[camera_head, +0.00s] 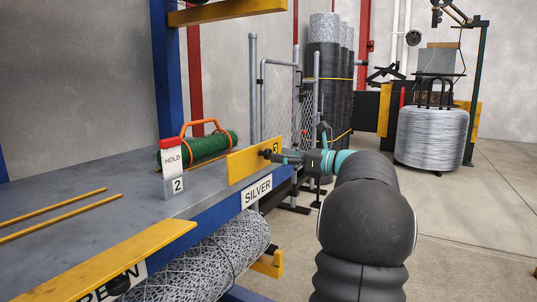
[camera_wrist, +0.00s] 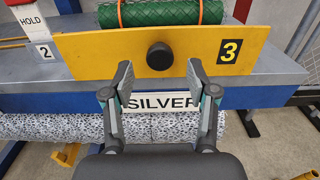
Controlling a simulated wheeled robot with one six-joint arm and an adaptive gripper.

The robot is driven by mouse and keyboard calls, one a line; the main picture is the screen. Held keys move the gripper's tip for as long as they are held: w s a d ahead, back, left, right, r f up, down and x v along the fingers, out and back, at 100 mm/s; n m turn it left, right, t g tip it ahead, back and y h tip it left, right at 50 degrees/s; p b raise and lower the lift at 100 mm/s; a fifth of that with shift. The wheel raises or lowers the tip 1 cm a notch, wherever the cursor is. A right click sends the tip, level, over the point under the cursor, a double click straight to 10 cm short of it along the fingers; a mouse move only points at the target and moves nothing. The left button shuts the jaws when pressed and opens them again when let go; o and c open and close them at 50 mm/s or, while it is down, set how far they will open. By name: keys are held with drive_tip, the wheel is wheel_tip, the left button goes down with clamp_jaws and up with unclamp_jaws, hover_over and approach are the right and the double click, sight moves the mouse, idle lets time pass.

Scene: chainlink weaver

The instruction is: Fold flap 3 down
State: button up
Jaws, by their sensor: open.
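Flap 3 (camera_wrist: 100,56) is a yellow plate standing up at the front edge of the bench, with a black round knob (camera_wrist: 159,56) in its middle and a black "3" label at its right. The flap also shows in the head view (camera_head: 248,162), above the "SILVER" sign (camera_head: 257,191). My gripper (camera_wrist: 159,72) is open and empty, its two fingertips either side of the knob and slightly lower in the wrist view. In the head view my gripper (camera_head: 277,156) is close to the knob; I cannot tell whether it touches.
A green mesh roll (camera_head: 207,145) with an orange handle lies behind the flap, beside a HOLD tag (camera_head: 172,157) and a "2" block (camera_head: 177,185). Another yellow flap (camera_head: 110,262) lies flat at the near edge. A wire-mesh roll (camera_head: 205,265) sits under the bench.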

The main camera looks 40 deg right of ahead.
sight(270, 153)
drive_tip(key=shift+x, duration=2.6)
clamp_jaws()
